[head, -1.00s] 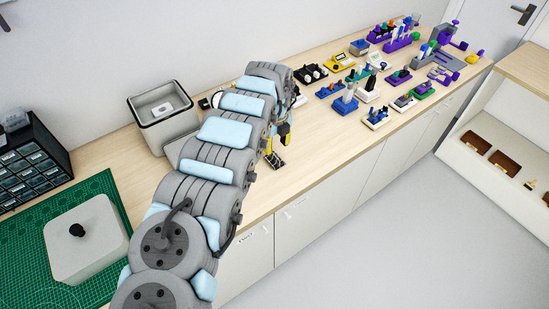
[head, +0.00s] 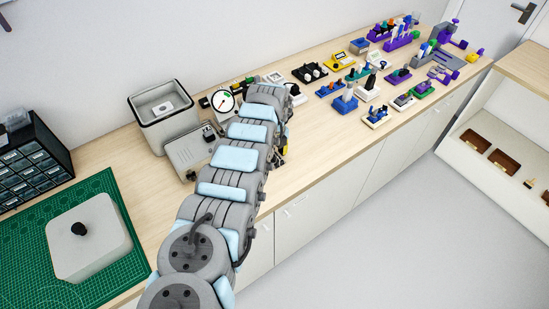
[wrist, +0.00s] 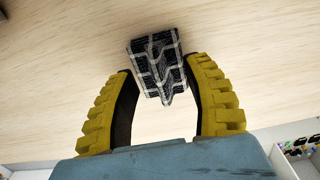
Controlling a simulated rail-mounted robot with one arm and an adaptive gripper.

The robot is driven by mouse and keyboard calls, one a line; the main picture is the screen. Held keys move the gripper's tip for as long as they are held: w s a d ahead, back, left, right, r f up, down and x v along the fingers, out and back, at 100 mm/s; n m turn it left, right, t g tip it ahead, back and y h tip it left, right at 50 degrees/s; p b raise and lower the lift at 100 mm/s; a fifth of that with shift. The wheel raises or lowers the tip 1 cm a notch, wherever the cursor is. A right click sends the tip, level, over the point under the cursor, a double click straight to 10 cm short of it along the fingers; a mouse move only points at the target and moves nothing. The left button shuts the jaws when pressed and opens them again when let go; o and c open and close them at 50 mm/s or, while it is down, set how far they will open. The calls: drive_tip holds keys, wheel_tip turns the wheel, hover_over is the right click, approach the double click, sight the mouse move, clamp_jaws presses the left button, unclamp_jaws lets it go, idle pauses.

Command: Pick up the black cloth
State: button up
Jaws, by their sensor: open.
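The black cloth (wrist: 155,48), patterned with a pale grid and folded into a small block, lies on the light wood bench in the wrist view. My gripper (wrist: 161,68) is open, with its yellow ribbed fingers on either side of the cloth's near end. The far part of the cloth reaches beyond the fingertips. Whether the fingers touch it I cannot tell. In the head view my arm covers most of my gripper, and only a bit of yellow shows at its right edge. I cannot make out the cloth clearly there.
A grey open bin (head: 163,118) and a flat grey box (head: 190,147) stand left of my arm, with a round dial gauge (head: 223,101) behind. Several small fixtures (head: 346,103) fill the bench's far right. Bare wood lies right of my arm, up to the front edge.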

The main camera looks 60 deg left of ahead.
clamp_jaws()
idle(0.4)
